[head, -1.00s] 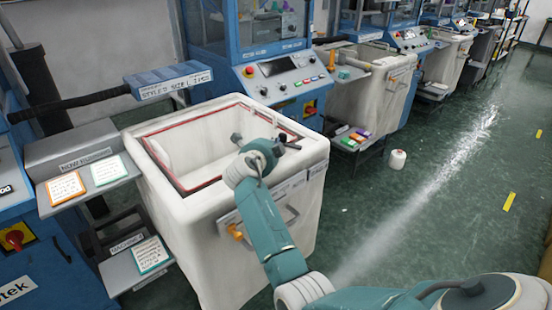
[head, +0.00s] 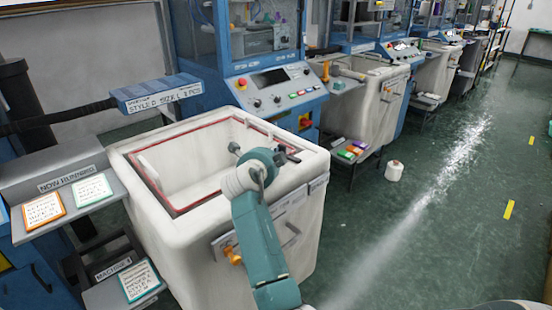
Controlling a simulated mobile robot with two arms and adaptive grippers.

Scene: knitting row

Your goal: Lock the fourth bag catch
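A white bag bin (head: 160,228) with a red-edged inner rim stands in the middle of the head view. An orange catch-like part (head: 233,255) sits on its front face, beside a grey bar handle (head: 290,238); I cannot tell which part is the fourth catch. My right arm reaches over the front of the bin. My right gripper (head: 286,155) is at the rim near the right corner, small, dark and partly hidden by its own wrist. I cannot tell whether it touches the rim or is open. My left gripper is out of view.
A blue machine (head: 230,60) with a control panel stands behind the bin. Card shelves (head: 102,202) stand close on the left. A small stand with coloured blocks (head: 352,150) and a white cone (head: 394,171) are to the right.

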